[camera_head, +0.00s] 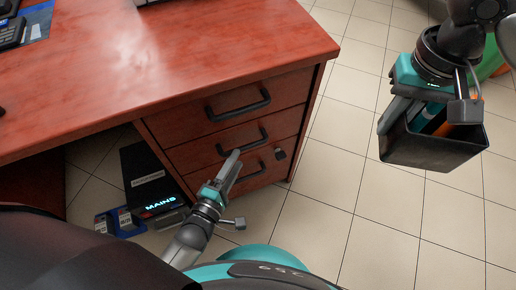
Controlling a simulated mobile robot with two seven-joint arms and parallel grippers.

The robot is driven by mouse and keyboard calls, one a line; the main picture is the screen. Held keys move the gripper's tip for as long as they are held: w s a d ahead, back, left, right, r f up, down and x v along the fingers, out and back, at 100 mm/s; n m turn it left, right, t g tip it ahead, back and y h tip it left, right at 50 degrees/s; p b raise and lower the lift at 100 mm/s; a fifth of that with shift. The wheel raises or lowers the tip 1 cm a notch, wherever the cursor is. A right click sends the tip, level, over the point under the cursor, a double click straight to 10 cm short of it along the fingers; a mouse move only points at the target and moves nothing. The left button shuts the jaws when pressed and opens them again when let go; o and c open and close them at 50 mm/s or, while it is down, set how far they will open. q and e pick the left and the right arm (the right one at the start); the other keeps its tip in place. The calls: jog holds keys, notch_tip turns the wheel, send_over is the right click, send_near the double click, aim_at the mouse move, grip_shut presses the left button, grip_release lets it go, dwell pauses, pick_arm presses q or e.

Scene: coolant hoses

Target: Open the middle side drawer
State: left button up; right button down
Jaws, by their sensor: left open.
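The wooden desk's side cabinet has three stacked drawers, all looking closed. The middle drawer (195,154) has a dark bar handle (262,134). My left gripper (230,163) is open, with its fingertips just in front of and below the left part of that handle. It partly covers the lower drawer, and I cannot tell whether it touches the handle. My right gripper (432,95) is at the upper right, away from the drawers. It appears shut on a dark open container (430,152) with teal and orange items inside, held above the floor.
The top drawer (290,92) is above and the bottom drawer (262,178) below. A black box (150,180) marked MAINS and blue items (120,222) stand left. Tiled floor is clear to the right.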

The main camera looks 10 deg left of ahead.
aim_at(242, 151)
pick_arm(q)
jog(key=b+x, duration=0.1)
jog(key=x, duration=0.5)
jog(key=shift+b, duration=0.4)
pick_arm(e)
notch_tip(242, 151, down, 2)
jog(key=shift+f, duration=0.15)
pick_arm(q)
jog(key=shift+c, duration=0.3)
grip_shut()
dwell(0.4)
